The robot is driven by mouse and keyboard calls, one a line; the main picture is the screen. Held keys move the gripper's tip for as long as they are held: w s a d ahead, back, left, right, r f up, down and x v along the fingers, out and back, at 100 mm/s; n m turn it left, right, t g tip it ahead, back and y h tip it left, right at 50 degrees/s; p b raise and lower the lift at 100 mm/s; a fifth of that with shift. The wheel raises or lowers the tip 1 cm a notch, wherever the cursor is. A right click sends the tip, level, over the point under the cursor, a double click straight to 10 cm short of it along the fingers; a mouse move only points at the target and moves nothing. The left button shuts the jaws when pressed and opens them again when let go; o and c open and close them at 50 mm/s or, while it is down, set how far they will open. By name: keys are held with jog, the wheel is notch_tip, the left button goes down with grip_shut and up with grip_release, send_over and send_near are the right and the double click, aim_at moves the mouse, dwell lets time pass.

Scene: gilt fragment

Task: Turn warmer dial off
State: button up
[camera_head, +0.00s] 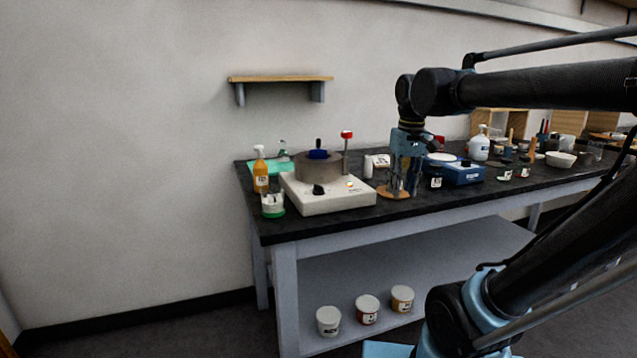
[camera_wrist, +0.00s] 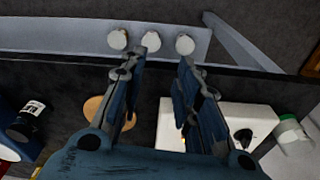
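The warmer (camera_head: 330,200) is a white box with a round grey heating pot (camera_head: 320,168) on top, near the left end of the black bench. Its black dial (camera_head: 318,189) is on the front, and a small orange light (camera_head: 350,185) shows to the right of it. In the wrist view the white warmer (camera_wrist: 262,118) and a black knob, seemingly the dial (camera_wrist: 243,136), show at lower right, partly behind my right finger. My gripper (camera_head: 403,188) points down, to the right of the warmer and apart from it. Its fingers (camera_wrist: 166,62) are spread, with nothing between them.
A wooden disc (camera_head: 393,193) lies below my gripper. An orange bottle (camera_head: 261,172) and a green-based jar (camera_head: 272,205) stand left of the warmer. A blue device (camera_head: 462,174) stands right of my gripper. Several tubs (camera_head: 367,309) sit on the lower shelf (camera_head: 440,262).

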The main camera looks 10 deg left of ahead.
jog(key=w+a+r+n, duration=0.2)
jog(key=w+a+r, duration=0.2)
jog(key=a+r, duration=0.5)
notch_tip(320, 180, up, 6)
jog(key=n+g, duration=0.1)
jog(key=n, duration=0.2)
send_over(318, 189)
jog(key=w, duration=0.2)
jog(key=f, duration=1.7)
jog(key=shift+s+a, duration=0.2)
jog(key=shift+a, duration=0.1)
grip_shut()
